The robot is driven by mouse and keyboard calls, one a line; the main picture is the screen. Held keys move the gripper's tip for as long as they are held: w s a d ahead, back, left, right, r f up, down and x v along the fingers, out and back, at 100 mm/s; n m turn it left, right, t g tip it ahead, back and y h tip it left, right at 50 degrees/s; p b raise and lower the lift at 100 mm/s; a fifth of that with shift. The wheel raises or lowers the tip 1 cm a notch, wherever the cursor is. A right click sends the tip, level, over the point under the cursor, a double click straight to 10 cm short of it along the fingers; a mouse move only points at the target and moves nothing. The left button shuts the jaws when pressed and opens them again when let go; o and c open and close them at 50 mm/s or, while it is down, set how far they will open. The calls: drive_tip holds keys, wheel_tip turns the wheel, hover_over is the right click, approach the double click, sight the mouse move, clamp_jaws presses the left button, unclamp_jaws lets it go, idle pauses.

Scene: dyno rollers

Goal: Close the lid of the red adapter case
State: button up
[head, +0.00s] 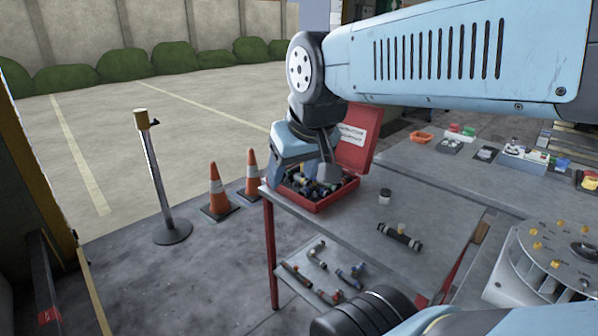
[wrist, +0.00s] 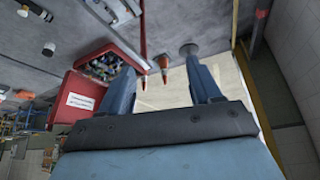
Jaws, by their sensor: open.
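The red adapter case (head: 316,205) stands on the grey bench near its far left corner, filled with dark and coloured adapters. Its lid (head: 357,140) stands raised at the back right, with a white label on its inner face. In the wrist view the lid (wrist: 75,98) shows at the left, and the case's filled tray (wrist: 110,52) is beside it, partly behind a finger. My gripper (head: 309,172) is over the case in the head view and hides part of it. In the wrist view my gripper (wrist: 163,85) has its fingers apart with nothing between them.
Fittings lie on the lower shelf (head: 315,262). Two traffic cones (head: 218,190) and a post (head: 160,180) stand left of the bench. A round dial unit (head: 560,258) is at right.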

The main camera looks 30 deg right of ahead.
drive_tip(key=w+d+r+h, duration=0.1)
drive_tip(key=w+d, duration=0.2)
drive_tip(key=w+d+r+h, duration=0.1)
drive_tip(key=w+d, duration=0.2)
drive_tip(key=w, duration=0.1)
drive_tip(key=w+d+r+h, duration=0.1)
drive_tip(key=w+d, duration=0.2)
drive_tip(key=w, duration=0.1)
drive_tip(key=shift+d+r+m+g, duration=0.1)
drive_tip(key=shift+m+g, duration=0.2)
drive_tip(key=shift+c, duration=1.3)
drive_tip(key=w+d+f+n+h, duration=0.25)
drive_tip(key=w+d+h, duration=0.35)
drive_tip(key=w+d, duration=1.15)
drive_tip(key=w+d+f+n+h, duration=0.1)
drive_tip(key=w+d+f+h, duration=0.35)
drive_tip(key=w+d, duration=1.3)
drive_tip(key=shift+g+h, duration=0.4)
drive_tip(key=shift+h, duration=0.15)
drive_tip(key=w+d, duration=0.2)
drive_tip(key=d, duration=0.1)
drive_tip(key=w+d+f, duration=0.1)
drive_tip(key=w+d, duration=0.1)
drive_tip(key=d, duration=0.2)
drive_tip(key=w+d, duration=0.1)
drive_tip(key=d, duration=0.2)
drive_tip(key=shift+w+d+f, duration=0.2)
drive_tip(key=shift+w+f, duration=0.05)
drive_tip(key=shift+w, duration=0.15)
drive_tip(key=shift+c, duration=0.3)
